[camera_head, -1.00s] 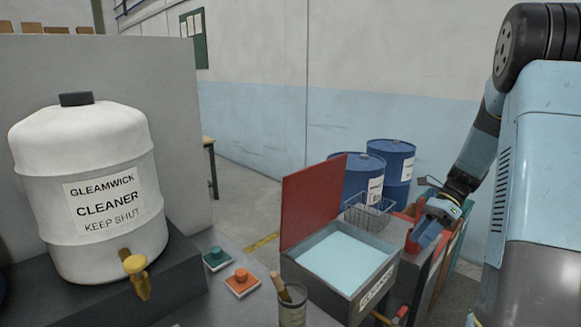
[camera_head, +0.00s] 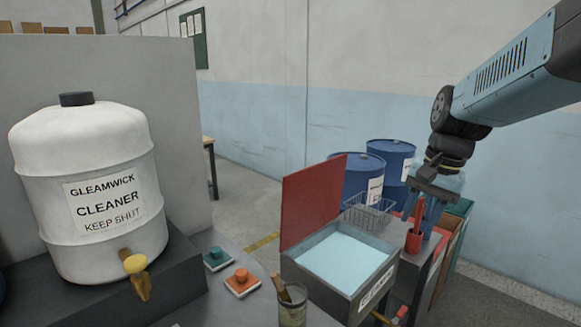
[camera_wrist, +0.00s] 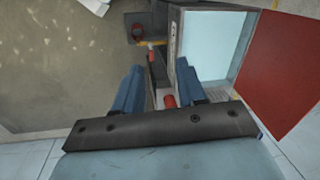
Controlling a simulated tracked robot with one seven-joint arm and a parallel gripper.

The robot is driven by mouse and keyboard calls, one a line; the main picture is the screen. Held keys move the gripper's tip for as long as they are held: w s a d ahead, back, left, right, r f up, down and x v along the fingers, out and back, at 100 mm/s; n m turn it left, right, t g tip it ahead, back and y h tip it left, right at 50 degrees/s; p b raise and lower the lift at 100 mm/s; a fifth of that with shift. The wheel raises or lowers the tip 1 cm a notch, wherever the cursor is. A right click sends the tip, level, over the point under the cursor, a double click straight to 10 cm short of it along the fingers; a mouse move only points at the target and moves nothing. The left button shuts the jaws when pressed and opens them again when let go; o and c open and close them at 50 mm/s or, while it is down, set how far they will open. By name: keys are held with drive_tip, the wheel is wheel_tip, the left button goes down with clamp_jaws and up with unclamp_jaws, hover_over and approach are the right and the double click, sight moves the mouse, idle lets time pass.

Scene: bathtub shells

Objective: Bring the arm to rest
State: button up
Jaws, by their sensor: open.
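My gripper (camera_head: 424,215) hangs at the right in the head view, fingers pointing down, close to a red cup (camera_head: 413,243) with a red stick in it. Its fingers are apart and I see nothing held. In the wrist view the two blue fingers of my gripper (camera_wrist: 157,88) are spread, with a gap between them. Small red parts show beyond that gap, too small to name. My arm comes in from the upper right in the head view.
An open box (camera_head: 347,298) of pale blue liquid with a raised red lid (camera_head: 313,200) stands left of my gripper. A wire basket (camera_head: 368,214) and blue drums (camera_head: 391,165) are behind. A white cleaner tank (camera_head: 90,190) stands at the left.

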drive_tip(key=s+a+r+n+t+h, duration=0.1)
drive_tip(key=s+a+r+n+t, duration=0.1)
drive_tip(key=s+n, duration=0.5)
drive_tip(key=shift+s+r+t+h, duration=0.3)
drive_tip(key=shift+s+r+t, duration=0.3)
drive_tip(key=shift+s+t, duration=0.45)
drive_tip(key=shift+w+a, duration=0.1)
